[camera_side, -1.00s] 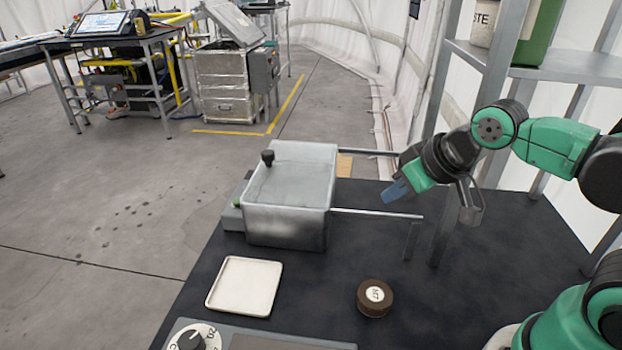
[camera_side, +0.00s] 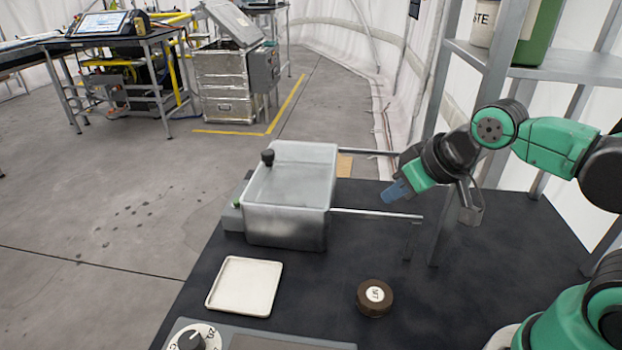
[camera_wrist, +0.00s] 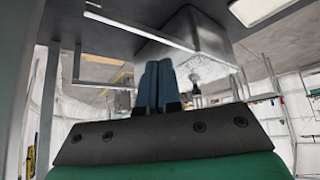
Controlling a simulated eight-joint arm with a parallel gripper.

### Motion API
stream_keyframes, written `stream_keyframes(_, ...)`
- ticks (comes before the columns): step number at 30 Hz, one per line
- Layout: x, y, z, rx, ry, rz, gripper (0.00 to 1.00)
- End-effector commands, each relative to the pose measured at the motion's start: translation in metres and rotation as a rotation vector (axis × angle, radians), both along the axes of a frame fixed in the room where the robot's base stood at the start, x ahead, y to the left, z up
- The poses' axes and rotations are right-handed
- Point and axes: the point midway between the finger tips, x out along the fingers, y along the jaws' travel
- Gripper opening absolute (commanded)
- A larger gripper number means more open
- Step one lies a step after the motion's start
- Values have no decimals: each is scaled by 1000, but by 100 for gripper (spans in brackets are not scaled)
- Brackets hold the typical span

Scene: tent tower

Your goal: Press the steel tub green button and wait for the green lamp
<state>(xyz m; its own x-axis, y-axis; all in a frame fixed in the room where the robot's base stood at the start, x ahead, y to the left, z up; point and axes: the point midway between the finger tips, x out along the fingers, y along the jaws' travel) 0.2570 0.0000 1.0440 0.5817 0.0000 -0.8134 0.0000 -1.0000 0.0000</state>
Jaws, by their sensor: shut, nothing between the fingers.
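The steel tub (camera_side: 285,225) stands on the dark bench in the side view, with a black knob (camera_side: 267,157) at its far rim. No lit lamp is clear. My gripper (camera_side: 397,191) is shut and empty, its blue fingers in the air to the right of the tub and apart from it. In the wrist view the fingers (camera_wrist: 157,84) are together, with the tub (camera_wrist: 200,40) beyond them.
Two metal rails (camera_side: 375,214) extend right from the tub towards my gripper. A white tray (camera_side: 245,286) and a brown round puck (camera_side: 374,297) lie in front of the tub. A dial (camera_side: 190,340) is at the near edge. A shelf post (camera_side: 492,100) stands beside my arm.

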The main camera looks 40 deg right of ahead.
Motion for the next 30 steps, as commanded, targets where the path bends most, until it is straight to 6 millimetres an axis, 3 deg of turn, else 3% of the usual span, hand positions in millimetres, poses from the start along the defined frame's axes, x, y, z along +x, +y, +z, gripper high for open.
stream_keyframes(8,2,0,2,-4,2,2,0)
stream_keyframes(13,20,3,16,-40,18,15,0)
stream_keyframes(21,82,19,47,-164,55,37,0)
stream_keyframes(30,159,56,55,-313,60,45,0)
